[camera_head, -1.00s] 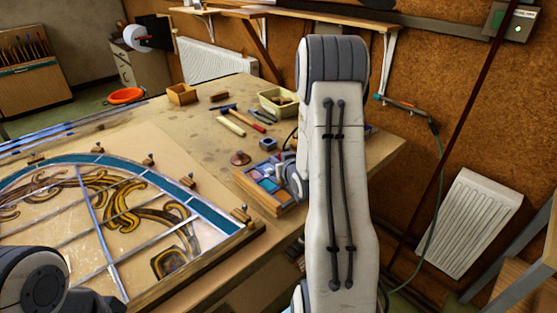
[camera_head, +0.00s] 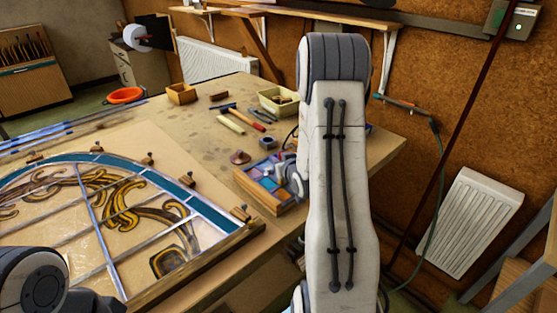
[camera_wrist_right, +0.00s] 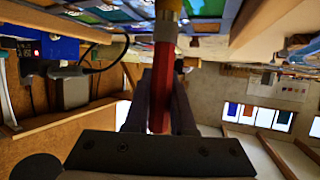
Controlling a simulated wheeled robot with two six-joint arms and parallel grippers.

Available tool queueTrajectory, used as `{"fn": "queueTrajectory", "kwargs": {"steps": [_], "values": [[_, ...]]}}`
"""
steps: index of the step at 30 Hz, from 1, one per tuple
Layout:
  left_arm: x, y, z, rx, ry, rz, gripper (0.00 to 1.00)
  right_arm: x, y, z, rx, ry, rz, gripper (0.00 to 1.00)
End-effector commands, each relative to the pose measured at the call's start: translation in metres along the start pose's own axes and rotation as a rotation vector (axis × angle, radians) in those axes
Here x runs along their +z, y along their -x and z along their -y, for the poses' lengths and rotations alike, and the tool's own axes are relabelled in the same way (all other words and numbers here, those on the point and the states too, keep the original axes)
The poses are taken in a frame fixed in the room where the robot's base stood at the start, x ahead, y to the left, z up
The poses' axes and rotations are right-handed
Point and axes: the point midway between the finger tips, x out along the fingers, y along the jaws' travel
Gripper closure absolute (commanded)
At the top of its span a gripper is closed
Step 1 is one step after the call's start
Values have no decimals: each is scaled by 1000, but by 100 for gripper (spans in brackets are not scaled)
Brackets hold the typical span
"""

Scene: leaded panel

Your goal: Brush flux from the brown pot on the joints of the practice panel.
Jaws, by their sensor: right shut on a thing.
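The practice panel (camera_head: 248,186), small coloured glass panes in a wooden frame, lies near the bench's right edge. The low, round brown pot (camera_head: 239,157) stands just behind its left corner. My right gripper (camera_wrist_right: 160,100) is shut on a red-handled brush (camera_wrist_right: 164,75) with a yellowish ferrule. In the right wrist view the brush runs up toward coloured panes; its tip is outside the picture. In the head view my right arm hides part of the panel and the brush, so contact cannot be told. My left arm shows at lower left, its gripper out of sight.
A large arched leaded panel (camera_head: 120,218) covers the bench's left side. Bare bench lies between the arched panel and the tools.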

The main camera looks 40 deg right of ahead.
Motion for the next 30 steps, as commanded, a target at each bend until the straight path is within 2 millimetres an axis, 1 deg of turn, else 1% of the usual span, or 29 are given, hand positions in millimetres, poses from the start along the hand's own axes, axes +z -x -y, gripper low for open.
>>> {"fn": "queueTrajectory", "kwargs": {"steps": [30], "values": [[0,-8,1,0,0,0,50,7,-3,0,0,0,0,100]]}}
